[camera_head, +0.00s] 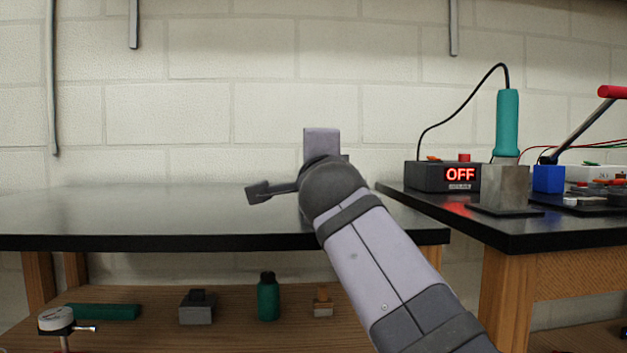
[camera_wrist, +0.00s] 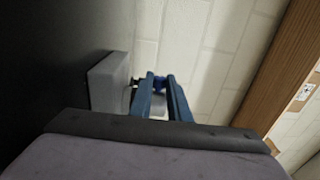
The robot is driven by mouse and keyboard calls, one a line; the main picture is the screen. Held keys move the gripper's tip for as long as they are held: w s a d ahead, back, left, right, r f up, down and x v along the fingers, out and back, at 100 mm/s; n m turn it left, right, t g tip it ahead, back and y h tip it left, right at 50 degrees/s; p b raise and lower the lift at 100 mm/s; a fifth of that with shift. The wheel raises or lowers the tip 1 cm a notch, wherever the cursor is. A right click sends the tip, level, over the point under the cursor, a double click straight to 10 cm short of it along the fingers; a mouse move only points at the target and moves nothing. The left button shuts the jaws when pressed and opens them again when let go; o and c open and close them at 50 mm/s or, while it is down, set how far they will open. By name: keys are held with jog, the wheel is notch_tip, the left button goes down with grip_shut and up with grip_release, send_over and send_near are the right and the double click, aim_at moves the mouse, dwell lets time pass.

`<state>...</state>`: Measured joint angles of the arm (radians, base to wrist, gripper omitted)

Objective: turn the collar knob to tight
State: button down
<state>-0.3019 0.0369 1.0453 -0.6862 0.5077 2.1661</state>
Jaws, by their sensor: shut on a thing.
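A pale piece shows behind the fingers. Any mark for tight or loose is too small to read. In the head view my arm hides the knob and the fingers.
The black bench top (camera_head: 120,215) is clear on the left. On the right bench (camera_head: 520,230) stand a black box (camera_head: 430,178) reading OFF, a teal-handled tool (camera_head: 507,122) in a metal stand, and a blue block (camera_head: 548,179). A lower shelf (camera_head: 235,325) holds a green bottle (camera_head: 268,298).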

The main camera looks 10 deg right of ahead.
dwell(0.3)
jog(key=c, duration=1.7)
grip_release()
jog(key=shift+o, duration=0.2)
jog(key=shift+s+f+b, duration=0.2)
jog(key=shift+s+b, duration=0.35)
jog(key=shift+s, duration=1.3)
jog(key=shift+s+f+b, duration=0.15)
jog(key=shift+s+b, duration=0.4)
jog(key=shift+s, duration=1.25)
jog(key=shift+a, duration=0.1)
